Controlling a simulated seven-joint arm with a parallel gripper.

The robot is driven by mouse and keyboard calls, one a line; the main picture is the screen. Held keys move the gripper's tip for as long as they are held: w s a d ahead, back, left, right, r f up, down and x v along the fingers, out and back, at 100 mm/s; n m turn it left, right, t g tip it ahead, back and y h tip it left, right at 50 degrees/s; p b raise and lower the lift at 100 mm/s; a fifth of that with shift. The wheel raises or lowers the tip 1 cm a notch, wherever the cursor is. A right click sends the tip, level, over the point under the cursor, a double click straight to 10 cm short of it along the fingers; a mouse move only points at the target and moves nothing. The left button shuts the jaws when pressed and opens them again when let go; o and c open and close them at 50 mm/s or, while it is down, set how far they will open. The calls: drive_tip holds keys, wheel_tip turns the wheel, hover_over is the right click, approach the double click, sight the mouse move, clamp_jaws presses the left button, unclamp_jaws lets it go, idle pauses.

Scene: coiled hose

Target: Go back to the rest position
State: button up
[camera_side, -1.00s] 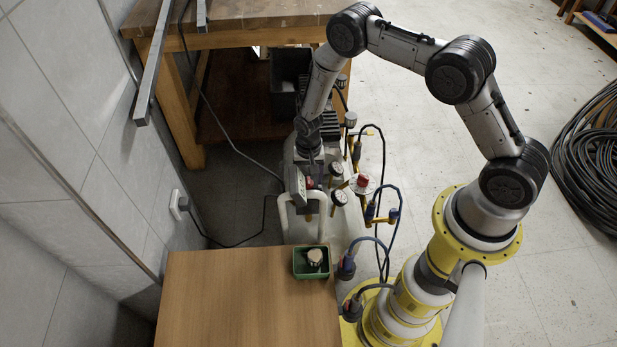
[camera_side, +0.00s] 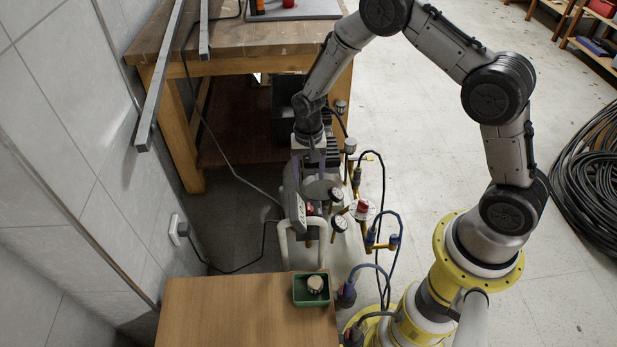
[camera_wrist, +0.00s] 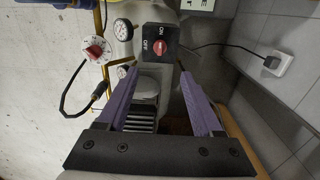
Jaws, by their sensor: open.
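My gripper (camera_side: 311,172) hangs above the grey machine with gauges, below my wrist in the side view. In the wrist view its two purple fingers (camera_wrist: 163,74) are wide apart with nothing between them. Beyond the fingertips is a dark switch plate (camera_wrist: 172,40) marked ON and OFF, with a red knob (camera_wrist: 159,46). The fingers look clear of the knob. I cannot tell the knob's setting. A white dial with a red centre (camera_wrist: 95,48) and a round gauge (camera_wrist: 123,29) are to its left.
A wooden table with a green tray (camera_side: 312,301) holding a small metal part (camera_side: 315,284) is in front. A workbench (camera_side: 250,47) stands behind. A wall with a socket (camera_side: 176,229) is at left. A coiled black hose (camera_side: 590,175) lies right on open floor.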

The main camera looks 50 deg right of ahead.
wheel_tip(320, 180, up, 22)
drive_tip(key=w+t, duration=0.2)
drive_tip(key=t, duration=0.2)
drive_tip(key=s+r+n+t, duration=0.2)
drive_tip(key=s+r+n, duration=0.1)
drive_tip(key=s+r, duration=0.9)
drive_tip(key=s+f+n, duration=0.2)
drive_tip(key=s+n, duration=0.4)
drive_tip(key=s, duration=1.1)
drive_tip(key=shift+a+f, duration=0.3)
drive_tip(key=shift+a, duration=0.05)
